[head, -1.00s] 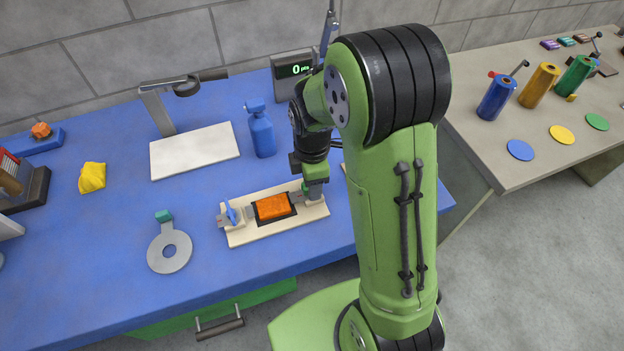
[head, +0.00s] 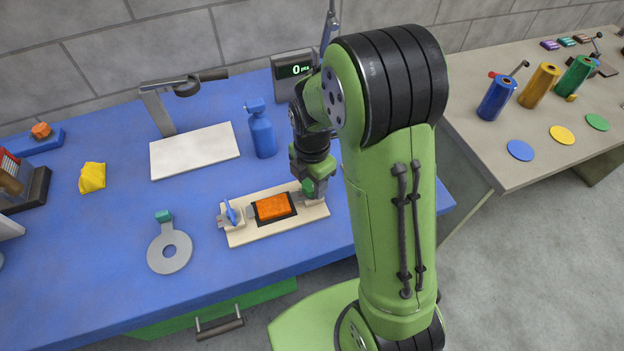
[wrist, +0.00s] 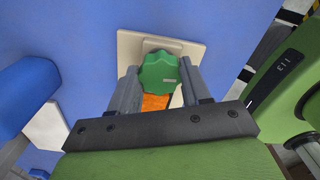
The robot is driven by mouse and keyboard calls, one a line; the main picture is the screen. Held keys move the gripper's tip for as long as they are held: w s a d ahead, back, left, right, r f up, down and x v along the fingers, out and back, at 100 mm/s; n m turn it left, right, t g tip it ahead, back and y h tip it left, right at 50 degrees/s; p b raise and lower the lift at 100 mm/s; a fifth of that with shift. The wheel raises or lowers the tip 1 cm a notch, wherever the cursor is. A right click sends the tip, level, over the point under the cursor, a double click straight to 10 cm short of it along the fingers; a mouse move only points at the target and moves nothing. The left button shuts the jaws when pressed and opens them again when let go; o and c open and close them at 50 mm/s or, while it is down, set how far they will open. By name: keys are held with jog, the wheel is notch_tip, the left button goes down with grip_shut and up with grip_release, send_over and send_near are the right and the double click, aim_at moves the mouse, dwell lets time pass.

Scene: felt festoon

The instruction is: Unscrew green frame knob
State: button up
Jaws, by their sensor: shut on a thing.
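The green frame knob (wrist: 159,72) is a scalloped green knob at the right end of the cream frame board. In the wrist view it sits between my two fingers, which touch its sides. My gripper (wrist: 158,82) is shut on it; in the head view my gripper (head: 312,194) is over the right end of the board and largely hides the knob. The cream board (head: 262,235) lies on the blue table and holds an orange block (head: 272,207) in a dark frame.
A grey ring tool (head: 155,257) with a green tip lies left of the board. A blue spray bottle (head: 262,134) and a white plate (head: 195,150) under a lamp-like stand are behind. A yellow felt piece (head: 92,177) lies further left. The table front is clear.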

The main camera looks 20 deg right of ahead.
aim_at(312, 184)
jog(key=o, duration=1.1)
jog(key=shift+c, duration=0.2)
jog(key=shift+r, duration=0.15)
notch_tip(312, 184, up, 16)
jog(key=p, duration=0.4)
jog(key=shift+f, duration=0.25)
